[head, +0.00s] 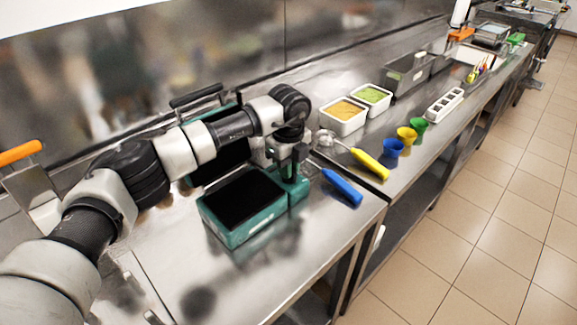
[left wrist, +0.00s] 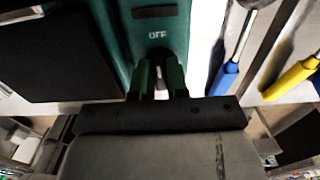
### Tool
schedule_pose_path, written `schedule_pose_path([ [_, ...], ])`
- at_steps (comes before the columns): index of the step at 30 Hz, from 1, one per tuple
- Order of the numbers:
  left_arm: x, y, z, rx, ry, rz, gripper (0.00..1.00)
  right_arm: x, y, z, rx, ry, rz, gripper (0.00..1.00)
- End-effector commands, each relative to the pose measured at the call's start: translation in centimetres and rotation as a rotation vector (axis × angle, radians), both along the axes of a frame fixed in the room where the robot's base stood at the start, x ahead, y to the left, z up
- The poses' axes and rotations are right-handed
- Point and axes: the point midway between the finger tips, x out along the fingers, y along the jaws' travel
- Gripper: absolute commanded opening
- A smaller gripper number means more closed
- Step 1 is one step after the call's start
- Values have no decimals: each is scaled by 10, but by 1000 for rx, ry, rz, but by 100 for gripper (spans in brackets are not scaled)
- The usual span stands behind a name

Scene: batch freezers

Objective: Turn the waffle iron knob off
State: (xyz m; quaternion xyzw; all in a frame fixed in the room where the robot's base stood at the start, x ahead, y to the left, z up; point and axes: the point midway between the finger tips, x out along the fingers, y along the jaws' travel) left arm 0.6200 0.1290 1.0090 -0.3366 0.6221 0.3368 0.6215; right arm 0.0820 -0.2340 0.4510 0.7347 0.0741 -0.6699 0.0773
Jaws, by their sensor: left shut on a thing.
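The waffle iron (head: 243,232) is teal with a dark plate and stands on the steel counter with its lid (head: 200,93) raised. A teal control block sits on its right side. My left gripper (head: 288,170) reaches down onto that block from above. In the left wrist view, the teal panel (left wrist: 118,28) carries a white "OFF" label (left wrist: 157,35). My left gripper (left wrist: 160,85) is just below the label, its green fingers shut on the dark knob (left wrist: 158,56). The knob is mostly hidden between the fingers, so its pointing direction cannot be told. My right gripper is not in view.
A blue-handled scoop (head: 342,188) and a yellow-handled scoop (head: 369,164) lie right of the waffle iron. White tubs (head: 343,126) and coloured cups (head: 394,147) stand farther along. An orange-handled tool (head: 20,153) is at the left. The front counter is bare.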

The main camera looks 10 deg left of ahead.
Motion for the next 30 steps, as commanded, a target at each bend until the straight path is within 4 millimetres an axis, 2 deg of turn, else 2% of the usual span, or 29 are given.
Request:
schedule_pose_path([
  [12,1,0,1,-1,-3,12,0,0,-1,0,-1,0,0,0],
  [13,1,0,1,-1,-3,12,16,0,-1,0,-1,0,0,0],
  [18,1,0,1,0,-2,10,40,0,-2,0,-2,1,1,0],
  [26,0,0,1,0,-1,9,40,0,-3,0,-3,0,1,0],
  [30,1,0,12,-1,-4,9,40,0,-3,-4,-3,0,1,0],
])
